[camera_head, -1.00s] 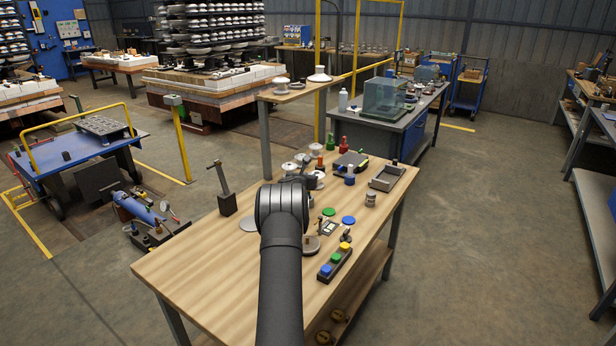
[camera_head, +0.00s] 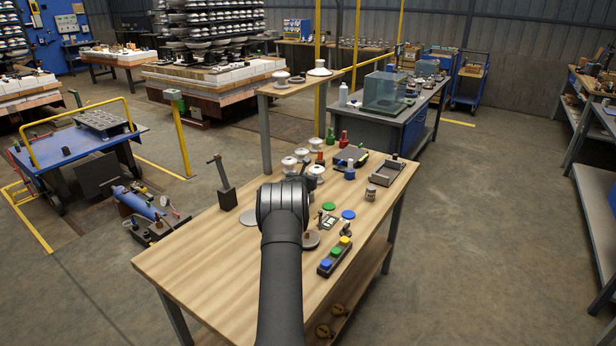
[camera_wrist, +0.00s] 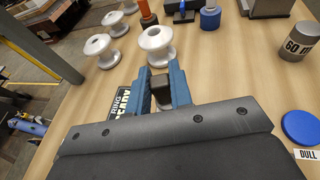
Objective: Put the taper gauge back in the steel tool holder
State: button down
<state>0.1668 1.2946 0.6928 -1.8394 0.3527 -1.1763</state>
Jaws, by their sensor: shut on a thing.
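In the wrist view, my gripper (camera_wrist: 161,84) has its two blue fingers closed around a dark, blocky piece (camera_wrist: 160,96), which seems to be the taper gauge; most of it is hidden. In the head view my own arm covers the gripper. I cannot tell for certain which object is the steel tool holder. An open grey metal tray (camera_head: 388,173) stands at the bench's far right. A dark block with an upright handled rod (camera_head: 226,190) stands at the left edge.
White insulators (camera_wrist: 156,45) stand just beyond the fingers. A grey canister (camera_wrist: 297,42) and a blue disc (camera_wrist: 302,127) are to the right. A button box (camera_head: 334,257) sits at the bench's right side. The wooden bench (camera_head: 205,262) is clear at front left.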

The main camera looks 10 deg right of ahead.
jog(key=shift+f, duration=0.2)
jog(key=c, duration=1.2)
grip_release()
jog(key=v, duration=1.7)
jog(key=shift+s, duration=0.2)
jog(key=shift+w+a, duration=0.1)
jog(key=shift+a, duration=0.05)
jog(key=x, duration=1.6)
jog(key=shift+w+d+f, duration=0.1)
jog(key=shift+w+d, duration=0.15)
jog(key=shift+d, duration=0.05)
